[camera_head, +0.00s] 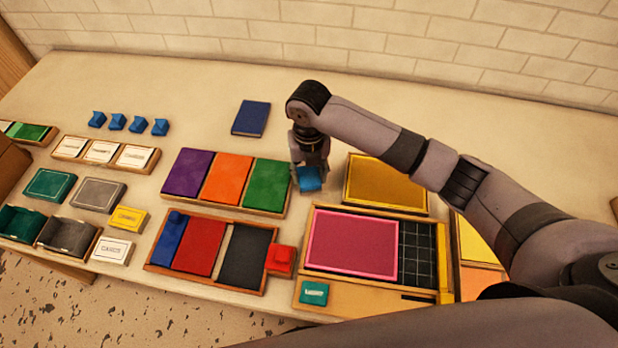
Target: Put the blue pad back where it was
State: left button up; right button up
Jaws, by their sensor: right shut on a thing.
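My right gripper (310,166) points down over the table, shut on a small bright blue block (309,180). The block is just right of the green pad; I cannot tell whether it touches the table. A flat dark blue pad (251,118) lies alone on the table behind the pad trays. Another blue pad (166,248) lies at the left end of the front wooden tray (207,279), with a small blue block (175,221) at its back end. My left gripper is not in view.
Purple (188,172), orange (228,178) and green (267,185) pads fill the rear tray. Red (199,247) and black (245,255) pads share the front tray. A pink panel (352,245) and yellow box (387,183) stand right. The back of the table is mostly clear.

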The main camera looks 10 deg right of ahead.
aim_at(309, 175)
notch_tip(309, 175, down, 4)
jog(key=shift+s+r+p, duration=0.1)
jog(key=shift+r+p, duration=0.05)
jog(key=shift+p, duration=0.15)
jog(key=shift+f, duration=0.2)
jog(key=shift+f, duration=0.15)
jog(key=o, duration=0.8)
